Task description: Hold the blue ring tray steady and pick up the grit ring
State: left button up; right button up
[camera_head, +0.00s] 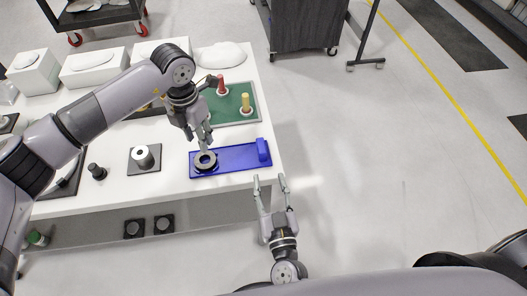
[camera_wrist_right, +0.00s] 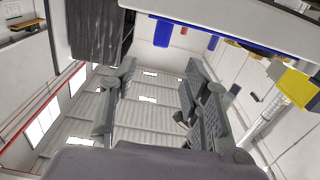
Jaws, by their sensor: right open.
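The blue ring tray (camera_head: 232,153) lies near the right front corner of the white table, with a raised blue block at its right end. The dark grit ring (camera_head: 205,161) lies flat at the tray's left end. My left gripper (camera_head: 203,146) points down just above the ring; its fingers are too small to tell their gap or any contact. My right gripper (camera_head: 270,178) is open and empty, beyond the table's edge and just below the tray's right end. Its spread fingers also show in the right wrist view (camera_wrist_right: 160,72), with nothing between them.
A green mat (camera_head: 241,112) with a red peg (camera_head: 221,86) and a yellow peg (camera_head: 245,103) lies behind the tray. White boxes line the table's back.

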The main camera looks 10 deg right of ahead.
aim_at(261, 145)
jog(key=w, duration=1.3)
jog(key=shift+s, duration=0.1)
jog(key=shift+c, duration=0.5)
grip_shut()
